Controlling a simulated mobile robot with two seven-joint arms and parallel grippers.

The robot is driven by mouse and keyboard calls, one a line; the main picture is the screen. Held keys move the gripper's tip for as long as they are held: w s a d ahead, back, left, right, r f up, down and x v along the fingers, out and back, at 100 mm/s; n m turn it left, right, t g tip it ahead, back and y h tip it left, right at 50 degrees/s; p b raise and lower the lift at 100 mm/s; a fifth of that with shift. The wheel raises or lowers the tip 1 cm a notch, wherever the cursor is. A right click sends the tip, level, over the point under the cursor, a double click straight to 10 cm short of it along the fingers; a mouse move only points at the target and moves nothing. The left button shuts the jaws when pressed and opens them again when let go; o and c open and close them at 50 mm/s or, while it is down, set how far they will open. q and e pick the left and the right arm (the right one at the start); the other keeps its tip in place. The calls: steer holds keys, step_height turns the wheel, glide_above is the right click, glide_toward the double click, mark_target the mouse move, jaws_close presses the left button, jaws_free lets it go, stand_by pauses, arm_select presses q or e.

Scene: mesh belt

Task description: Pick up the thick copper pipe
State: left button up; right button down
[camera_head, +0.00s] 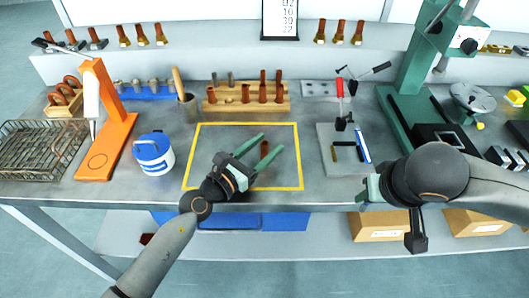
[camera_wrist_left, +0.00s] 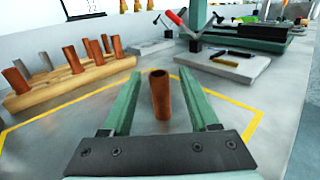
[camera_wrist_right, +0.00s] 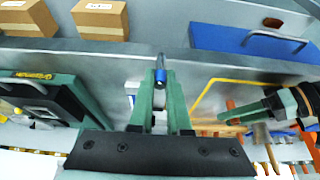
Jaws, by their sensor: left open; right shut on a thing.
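A thick copper pipe (camera_head: 264,149) stands upright on the bench inside a yellow taped square (camera_head: 298,160). My left gripper (camera_head: 270,142) is open, with its two green fingers on either side of the pipe. In the left wrist view the pipe (camera_wrist_left: 161,97) stands between the open fingers, with visible space on both sides. My right gripper (camera_head: 368,190) is near the bench's front edge, away from the pipe. In the right wrist view its fingers are shut on a small blue and grey thing (camera_wrist_right: 159,75), mostly hidden by them.
A wooden block (camera_head: 220,105) with several copper and grey pipes stands behind the square. A blue and white tub (camera_head: 153,160) is left of it. A grey plate (camera_head: 328,160) with tools and a green press (camera_head: 400,110) are on the right. Bench inside the square is otherwise clear.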

arm_select(q)
jaws_close()
stand_by(0.4)
